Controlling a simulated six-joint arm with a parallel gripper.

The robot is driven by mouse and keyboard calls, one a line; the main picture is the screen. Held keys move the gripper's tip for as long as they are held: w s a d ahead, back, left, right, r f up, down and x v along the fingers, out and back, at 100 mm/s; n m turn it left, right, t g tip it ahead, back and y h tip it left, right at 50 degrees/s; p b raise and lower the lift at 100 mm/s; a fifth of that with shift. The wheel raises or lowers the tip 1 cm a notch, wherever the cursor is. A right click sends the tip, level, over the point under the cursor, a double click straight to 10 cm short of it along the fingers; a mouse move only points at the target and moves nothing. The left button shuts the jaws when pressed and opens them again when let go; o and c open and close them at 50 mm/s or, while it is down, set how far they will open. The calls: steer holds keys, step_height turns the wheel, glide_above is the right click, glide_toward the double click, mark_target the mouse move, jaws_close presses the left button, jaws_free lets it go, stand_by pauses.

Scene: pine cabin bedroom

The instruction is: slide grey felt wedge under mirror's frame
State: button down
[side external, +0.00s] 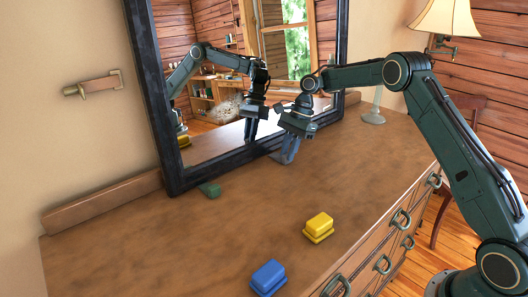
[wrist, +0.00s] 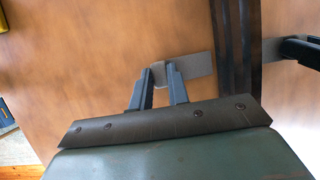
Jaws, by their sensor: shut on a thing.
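The grey felt wedge (wrist: 195,66) is a flat strip in the wrist view, with its near end between my fingertips. My gripper (wrist: 159,70) is shut on it, low at the dresser top. The wedge's far end meets the edge of the mirror's dark frame (wrist: 238,45); I cannot tell whether any of it is beneath. In the side view my gripper (side external: 289,158) points down beside the frame's bottom rail (side external: 225,168), and a little of the wedge (side external: 278,157) shows by the fingers. The mirror leans against the wall.
A green wedge-like piece (side external: 209,189) lies by the frame's lower left corner. A yellow block (side external: 319,226) and a blue block (side external: 268,277) stand toward the front of the dresser top (side external: 150,245). A lamp (side external: 373,113) stands at the far right. The mirror glass reflects my arm.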

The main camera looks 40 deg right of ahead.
steer(key=shift+w, duration=0.95)
stand_by(0.7)
steer(key=c, duration=1.3)
jaws_free()
steer(key=shift+s+a+r, duration=0.2)
steer(key=shift+a+r, duration=0.05)
steer(key=shift+r, duration=0.35)
steer(key=s+a+r+n+t+h, duration=0.1)
steer(key=s+a+r+n, duration=0.35)
steer(key=s+r, duration=0.4)
steer(key=s+a+r+n+t+h, duration=0.1)
steer(key=s+a+r+n+t, duration=0.1)
steer(key=s+a+r+n, duration=0.45)
steer(key=s+d+n, duration=0.1)
steer(key=s+n, duration=0.1)
steer(key=s, duration=0.6)
steer(key=s+d+n+t+h, duration=0.1)
steer(key=s+n, duration=0.1)
steer(key=s, duration=0.6)
steer(key=s+d+n+t+h, duration=0.1)
steer(key=s+n, duration=0.2)
steer(key=s, duration=0.6)
steer(key=shift+d+r, duration=0.2)
steer(key=shift+r, duration=0.05)
